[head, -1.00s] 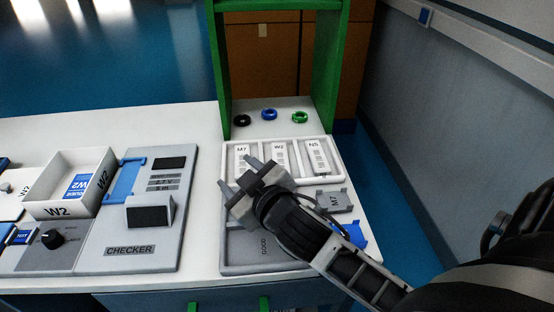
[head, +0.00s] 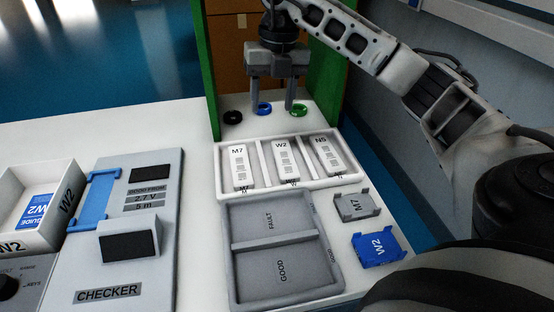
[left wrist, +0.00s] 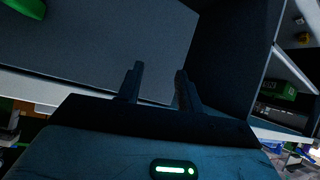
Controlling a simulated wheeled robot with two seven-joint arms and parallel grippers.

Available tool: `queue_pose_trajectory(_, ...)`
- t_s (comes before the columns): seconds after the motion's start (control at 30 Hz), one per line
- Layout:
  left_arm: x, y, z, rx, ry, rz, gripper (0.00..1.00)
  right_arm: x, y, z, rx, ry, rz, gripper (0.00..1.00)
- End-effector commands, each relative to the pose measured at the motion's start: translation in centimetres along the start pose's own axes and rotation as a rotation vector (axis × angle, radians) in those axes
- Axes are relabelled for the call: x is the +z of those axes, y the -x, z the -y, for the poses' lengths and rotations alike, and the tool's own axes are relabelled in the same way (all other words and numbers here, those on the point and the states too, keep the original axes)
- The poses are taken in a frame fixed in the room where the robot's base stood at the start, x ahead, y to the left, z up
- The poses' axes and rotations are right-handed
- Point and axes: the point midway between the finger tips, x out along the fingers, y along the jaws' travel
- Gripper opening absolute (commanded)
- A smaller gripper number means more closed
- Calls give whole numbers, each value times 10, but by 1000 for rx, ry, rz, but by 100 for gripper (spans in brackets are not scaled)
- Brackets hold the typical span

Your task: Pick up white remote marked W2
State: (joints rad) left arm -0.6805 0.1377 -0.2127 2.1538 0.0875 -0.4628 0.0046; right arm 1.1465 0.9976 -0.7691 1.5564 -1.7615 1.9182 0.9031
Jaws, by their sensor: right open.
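The white remote marked W2 (head: 287,165) lies in the middle compartment of the white three-slot tray (head: 217,178). A white remote marked M7 (head: 239,167) is in the slot to its left, and one marked N5 (head: 328,155) in the slot to its right. My right gripper (head: 272,102) is open and empty, fingers pointing down, above and behind the tray, in front of the green frame's opening. It is apart from the W2 remote. My left gripper (left wrist: 159,72) shows in the left wrist view with its fingers apart and nothing between them.
Black, blue and green rings (head: 264,109) lie behind the tray. A grey FAULT/GOOD tray (head: 285,244) is in front. A grey M7 holder (head: 357,205) and blue W2 holder (head: 379,248) are at right. The CHECKER (head: 125,270) and white W2 box (head: 40,240) are left.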

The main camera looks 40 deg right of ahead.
Motion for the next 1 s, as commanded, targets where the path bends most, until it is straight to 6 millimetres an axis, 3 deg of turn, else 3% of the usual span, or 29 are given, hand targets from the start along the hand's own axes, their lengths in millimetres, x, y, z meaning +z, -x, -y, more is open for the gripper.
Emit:
queue_pose_trajectory(0.03, 2, 0, 0, 2, 1, 1, 36, 2, 5, 13, -42, -34, 4, 53)
queue_pose_trajectory(0.17, 4, -1, -1, 4, 4, -1, 36, 3, 4, 28, -96, -74, 1, 53)
queue_pose_trajectory(0.3, 13, -7, -1, 11, 16, -3, 36, 2, -23, 32, -102, -76, -4, 53)
queue_pose_trajectory(0.6, 8, -2, -4, 18, 30, -14, 36, 2, -78, 37, -100, -73, -2, 53)
queue_pose_trajectory(0.87, 8, -3, -4, 16, 30, -15, 36, 2, -98, 39, -98, -72, 0, 53)
queue_pose_trajectory(1.0, 7, -2, -3, 16, 30, -16, 36, 0, -118, 41, -99, -72, -4, 53)
